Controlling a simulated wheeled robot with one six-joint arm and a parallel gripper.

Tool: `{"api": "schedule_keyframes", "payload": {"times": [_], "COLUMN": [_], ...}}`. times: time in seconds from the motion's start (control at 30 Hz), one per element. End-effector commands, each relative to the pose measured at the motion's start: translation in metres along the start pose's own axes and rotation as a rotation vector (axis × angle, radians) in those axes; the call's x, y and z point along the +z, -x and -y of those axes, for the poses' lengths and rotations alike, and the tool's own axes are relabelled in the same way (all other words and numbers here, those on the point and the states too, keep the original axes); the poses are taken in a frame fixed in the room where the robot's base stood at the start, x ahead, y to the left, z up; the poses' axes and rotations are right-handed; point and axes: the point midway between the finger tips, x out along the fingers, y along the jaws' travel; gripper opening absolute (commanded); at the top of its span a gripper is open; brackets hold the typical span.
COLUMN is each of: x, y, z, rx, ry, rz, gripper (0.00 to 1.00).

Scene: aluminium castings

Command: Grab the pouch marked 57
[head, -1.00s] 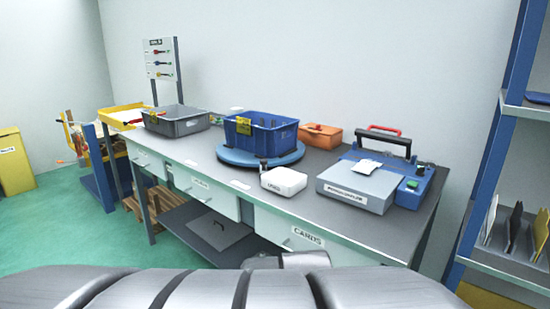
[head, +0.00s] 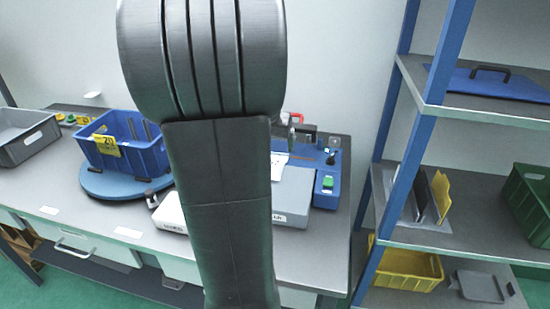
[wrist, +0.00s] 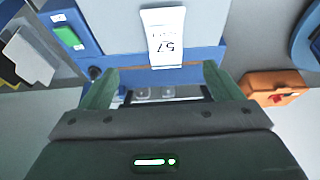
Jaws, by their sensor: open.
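The pouch marked 57 (wrist: 166,38) is white and lies across the grey top and blue rim of a sealing machine (wrist: 205,54) in the wrist view. Part of a white piece, probably this pouch (head: 279,164), shows beside my arm in the head view. My gripper (wrist: 161,68) is open and empty, its two fingers apart on either side of the pouch's near end. I cannot tell how far above it they are. In the head view my arm hides the gripper and the left part of the machine (head: 294,190).
An orange box (wrist: 270,88) is right of the fingers in the wrist view. In the head view a blue crate (head: 130,155) stands on a blue turntable (head: 105,185), with a grey bin (head: 25,140) further left. A blue-posted shelf (head: 480,240) stands at the right.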

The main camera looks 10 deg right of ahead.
Motion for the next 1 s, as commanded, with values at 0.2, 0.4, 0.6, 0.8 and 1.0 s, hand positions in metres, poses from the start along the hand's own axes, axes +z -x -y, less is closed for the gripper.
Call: {"api": "schedule_keyframes", "payload": {"times": [0.2,0.4,0.6,0.8,1.0], "x": [0.002,0.001,0.0,-0.004,-0.004], "y": [-0.046,-0.067,-0.077,-0.101,-0.12], "z": [-0.001,0.0,0.002,0.008,0.008], "rx": [0.002,0.0,0.001,0.001,0.0], "ry": [0.0,0.0,0.002,0.002,0.001], "rz": [0.006,0.003,0.003,0.005,0.003], "gripper": [0.85,0.85,0.85,0.85,0.85]}}
